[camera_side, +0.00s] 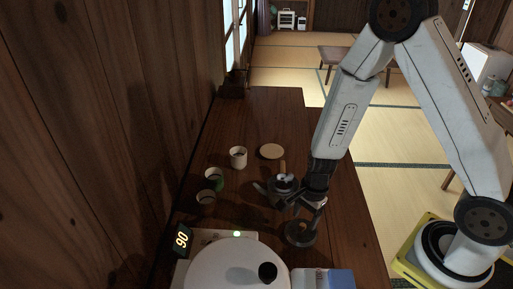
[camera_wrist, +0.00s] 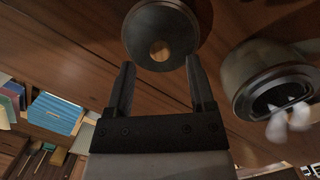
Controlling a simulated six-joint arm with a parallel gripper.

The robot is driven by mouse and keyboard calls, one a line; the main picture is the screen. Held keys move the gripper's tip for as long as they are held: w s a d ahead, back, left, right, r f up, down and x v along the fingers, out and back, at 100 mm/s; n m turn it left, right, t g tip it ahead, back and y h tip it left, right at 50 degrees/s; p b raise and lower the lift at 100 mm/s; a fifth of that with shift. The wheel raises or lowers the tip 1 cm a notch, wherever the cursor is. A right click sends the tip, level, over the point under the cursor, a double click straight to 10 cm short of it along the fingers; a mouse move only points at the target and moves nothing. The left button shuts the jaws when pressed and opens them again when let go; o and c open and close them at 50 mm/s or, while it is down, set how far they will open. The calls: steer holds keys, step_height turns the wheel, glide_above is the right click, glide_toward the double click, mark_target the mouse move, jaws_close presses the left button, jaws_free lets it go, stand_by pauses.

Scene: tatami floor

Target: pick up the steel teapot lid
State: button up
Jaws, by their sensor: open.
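The steel teapot lid (camera_side: 300,232) is a dark round disc lying on the wooden table, just below my gripper in the side view. In the wrist view the lid (camera_wrist: 160,22) is grey and round with a tan knob, just beyond my fingertips. My gripper (camera_side: 311,207) is open and empty; in the wrist view its two fingers (camera_wrist: 159,66) stand apart, with the knob lying ahead of the gap. The steel teapot (camera_side: 281,187) stands uncovered beside the lid. In the wrist view the teapot (camera_wrist: 240,85) shows its dark opening, with pale wisps in front.
Several cups, including a white one (camera_side: 238,157), and a round tan coaster (camera_side: 270,151) stand behind the teapot. A white round appliance (camera_side: 230,270) and a blue-topped box (camera_side: 341,279) are at the front. A wooden wall (camera_side: 95,120) rises at left.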

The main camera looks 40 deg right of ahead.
mark_target(302, 230)
steer(key=shift+a+f, duration=0.2)
steer(key=shift+f, duration=1.2)
jaws_close()
